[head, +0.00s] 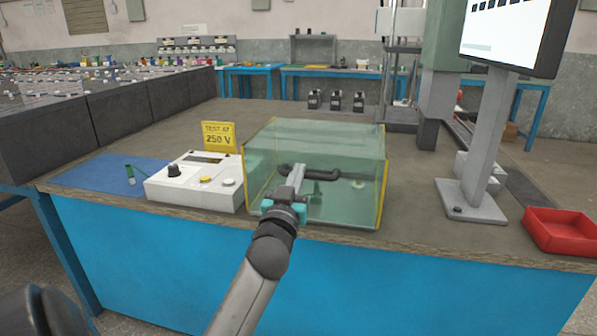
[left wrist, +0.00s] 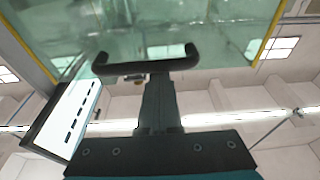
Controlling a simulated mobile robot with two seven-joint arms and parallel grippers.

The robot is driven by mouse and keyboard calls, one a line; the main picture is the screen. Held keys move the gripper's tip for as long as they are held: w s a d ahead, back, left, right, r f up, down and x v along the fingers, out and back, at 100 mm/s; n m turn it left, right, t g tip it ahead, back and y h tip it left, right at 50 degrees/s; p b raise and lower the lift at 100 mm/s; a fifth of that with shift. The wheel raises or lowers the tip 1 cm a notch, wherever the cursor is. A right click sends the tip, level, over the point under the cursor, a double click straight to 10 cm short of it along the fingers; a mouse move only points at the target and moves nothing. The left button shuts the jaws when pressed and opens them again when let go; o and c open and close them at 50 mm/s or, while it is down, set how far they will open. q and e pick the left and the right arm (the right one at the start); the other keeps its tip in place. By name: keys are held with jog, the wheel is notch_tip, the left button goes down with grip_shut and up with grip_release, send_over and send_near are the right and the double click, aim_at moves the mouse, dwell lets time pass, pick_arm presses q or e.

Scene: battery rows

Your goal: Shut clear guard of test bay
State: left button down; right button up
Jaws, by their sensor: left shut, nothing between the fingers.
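The clear guard (head: 350,145) is a greenish see-through box shape with yellow edges on the test bay at the bench's front. Its black bar handle (head: 325,174) shows at the front panel. My left gripper (head: 298,172) is shut and empty, with its fingertips at the handle. In the left wrist view the fingers (left wrist: 156,85) reach up to the handle (left wrist: 122,68), overlapping its middle; contact is not certain. The guard panel (left wrist: 220,40) spans the top there. I cannot tell whether the guard is fully down. My right gripper is not in view.
A white control box (head: 195,182) with a knob and buttons stands left of the guard, below a yellow 250 V sign (head: 218,137). A monitor stand (head: 470,200) and a red tray (head: 562,231) are at the right. Several dark items (head: 337,101) stand behind.

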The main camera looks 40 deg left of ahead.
aim_at(298, 157)
pick_arm(q)
jog(key=shift+s+d+f, duration=0.1)
jog(key=shift+s+f, duration=0.1)
jog(key=shift+f, duration=0.65)
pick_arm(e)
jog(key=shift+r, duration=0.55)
pick_arm(q)
jog(key=shift+d+r, duration=0.1)
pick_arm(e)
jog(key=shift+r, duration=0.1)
pick_arm(q)
jog(key=r+p, duration=0.2)
jog(key=r, duration=0.1)
jog(key=r+p, duration=0.1)
jog(key=r, duration=0.1)
jog(key=shift+w+a+p, duration=0.25)
jog(key=shift+w+p, duration=0.1)
jog(key=f+p+v, duration=0.1)
jog(key=f+v, duration=0.1)
jog(key=v, duration=0.7)
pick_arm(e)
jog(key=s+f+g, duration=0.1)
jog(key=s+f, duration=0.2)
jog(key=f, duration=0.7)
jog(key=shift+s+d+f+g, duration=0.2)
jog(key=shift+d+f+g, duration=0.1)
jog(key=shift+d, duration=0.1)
pick_arm(q)
jog(key=shift+s+f, duration=0.1)
jog(key=shift+f, duration=0.05)
